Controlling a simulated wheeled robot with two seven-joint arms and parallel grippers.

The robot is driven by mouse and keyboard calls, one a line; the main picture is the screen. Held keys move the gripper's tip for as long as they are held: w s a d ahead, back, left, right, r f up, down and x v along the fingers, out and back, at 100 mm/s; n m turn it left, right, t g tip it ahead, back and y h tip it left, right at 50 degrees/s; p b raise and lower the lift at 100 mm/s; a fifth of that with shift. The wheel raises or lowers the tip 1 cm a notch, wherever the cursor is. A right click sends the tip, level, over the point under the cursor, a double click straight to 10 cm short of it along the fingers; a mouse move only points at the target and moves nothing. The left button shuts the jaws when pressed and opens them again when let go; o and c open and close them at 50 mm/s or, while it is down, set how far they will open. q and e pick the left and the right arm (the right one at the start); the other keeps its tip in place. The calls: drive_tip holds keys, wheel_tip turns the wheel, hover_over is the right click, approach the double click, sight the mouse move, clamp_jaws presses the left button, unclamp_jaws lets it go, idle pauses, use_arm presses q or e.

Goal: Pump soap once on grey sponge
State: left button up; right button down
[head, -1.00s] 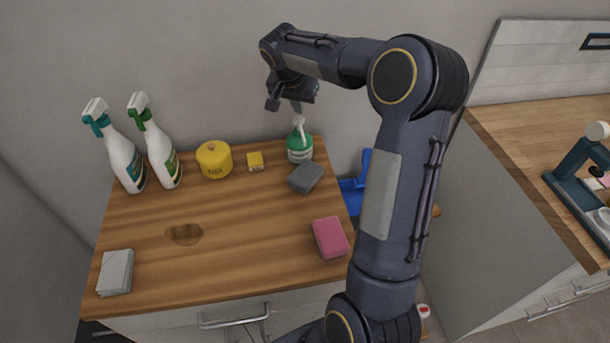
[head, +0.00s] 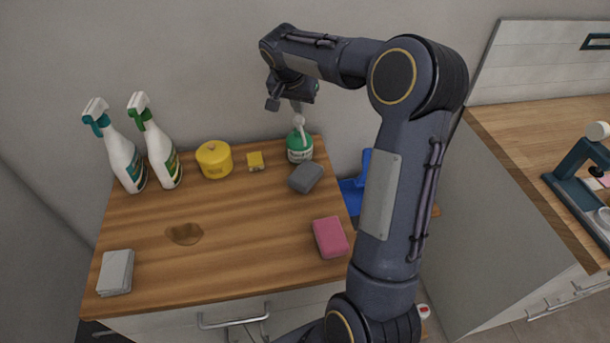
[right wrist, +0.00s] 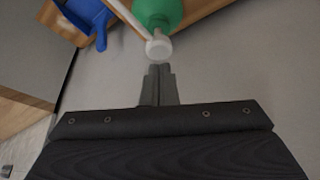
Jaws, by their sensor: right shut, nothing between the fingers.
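The soap bottle (head: 299,154) is green with a white pump top and stands upright at the back right of the wooden counter. The dark grey sponge (head: 306,177) lies just in front of it. My right gripper (head: 297,107) points down right above the pump top, shut and empty. In the right wrist view the closed fingertips (right wrist: 160,70) are close to the white pump head (right wrist: 158,48), with the green bottle (right wrist: 158,12) beyond. I cannot tell if they touch. My left gripper is not in view.

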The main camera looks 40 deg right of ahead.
sight(299, 118)
drive_tip(key=shift+f, duration=0.15)
drive_tip(key=shift+f+b, duration=1.3)
drive_tip(key=shift+f, duration=0.05)
drive_tip(key=shift+r+p, duration=1)
drive_tip(key=shift+r, duration=0.35)
wheel_tip(299, 118, up, 6)
drive_tip(key=p, duration=0.4)
